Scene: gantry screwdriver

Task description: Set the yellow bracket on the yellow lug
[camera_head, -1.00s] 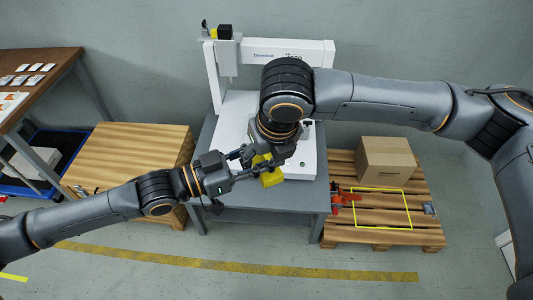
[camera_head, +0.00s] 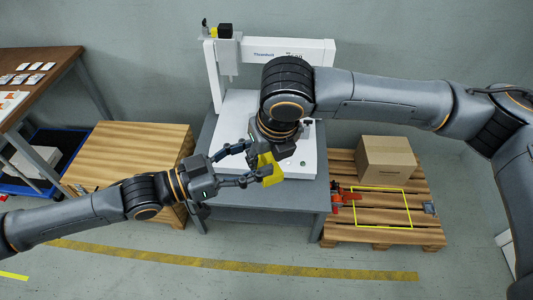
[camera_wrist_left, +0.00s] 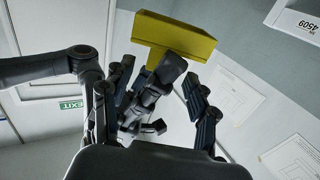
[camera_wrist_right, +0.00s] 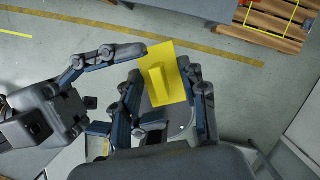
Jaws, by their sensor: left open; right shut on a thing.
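The yellow bracket (camera_head: 269,170) is held in my right gripper (camera_head: 266,152), low over the front of the white machine. In the right wrist view the bracket (camera_wrist_right: 160,72) is a flat plate with a raised block, between the right fingers. The left wrist view shows its yellow underside or edge (camera_wrist_left: 176,36).
The white gantry machine (camera_head: 300,47) stands on a grey table (camera_head: 255,198). A wooden crate (camera_head: 135,155) is to its left.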

